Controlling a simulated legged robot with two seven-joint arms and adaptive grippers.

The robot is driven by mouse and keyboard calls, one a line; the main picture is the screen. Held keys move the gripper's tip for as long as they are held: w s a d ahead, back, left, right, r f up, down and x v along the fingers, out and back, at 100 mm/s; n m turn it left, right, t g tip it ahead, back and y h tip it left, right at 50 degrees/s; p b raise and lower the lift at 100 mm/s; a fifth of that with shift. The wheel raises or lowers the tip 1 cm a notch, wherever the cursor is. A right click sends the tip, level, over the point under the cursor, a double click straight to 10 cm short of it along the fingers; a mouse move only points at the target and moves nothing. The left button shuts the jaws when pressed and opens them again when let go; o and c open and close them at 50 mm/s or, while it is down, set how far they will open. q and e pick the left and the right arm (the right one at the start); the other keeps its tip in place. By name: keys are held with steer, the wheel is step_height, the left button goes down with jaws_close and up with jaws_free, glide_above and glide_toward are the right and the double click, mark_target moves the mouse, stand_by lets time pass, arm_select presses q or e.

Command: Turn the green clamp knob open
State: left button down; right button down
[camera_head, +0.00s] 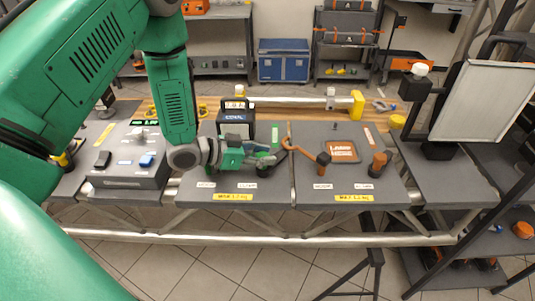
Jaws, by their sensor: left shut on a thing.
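My left arm comes in from the left, and its gripper (240,160) is low over the middle-left grey panel. The gripper is shut on the green clamp knob (263,160), mostly covered by the fingers, so its turn angle cannot be read. Green and dark parts of gripper and clamp run together here. A green square plate (274,137) shows just behind. My right gripper is not in view.
An orange clamp handle (303,153) and an orange knob (379,162) are on the panel to the right. A black labelled box (236,120) stands behind my gripper. A grey control box (128,160) is left. A white screen (485,100) stands at right.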

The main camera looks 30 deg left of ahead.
arm_select(q)
steer(key=shift+s+a+f, duration=0.15)
steer(key=shift+s+f, duration=0.2)
steer(key=shift+f, duration=0.05)
steer(key=c, duration=1.3)
jaws_free()
steer(key=shift+o, duration=0.9)
steer(key=shift+a+r, duration=0.1)
steer(key=shift+r, duration=0.05)
steer(key=shift+a, duration=0.25)
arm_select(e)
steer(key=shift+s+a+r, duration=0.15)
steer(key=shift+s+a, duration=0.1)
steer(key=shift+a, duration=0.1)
arm_select(q)
steer(key=shift+r, duration=0.1)
steer(key=shift+s+a+r, duration=0.2)
steer(key=shift+s+a, duration=0.05)
steer(key=shift+s, duration=0.1)
steer(key=v, duration=1.1)
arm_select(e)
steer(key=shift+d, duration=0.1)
arm_select(q)
steer(key=shift+d+f, duration=0.1)
steer(key=shift+d, duration=0.05)
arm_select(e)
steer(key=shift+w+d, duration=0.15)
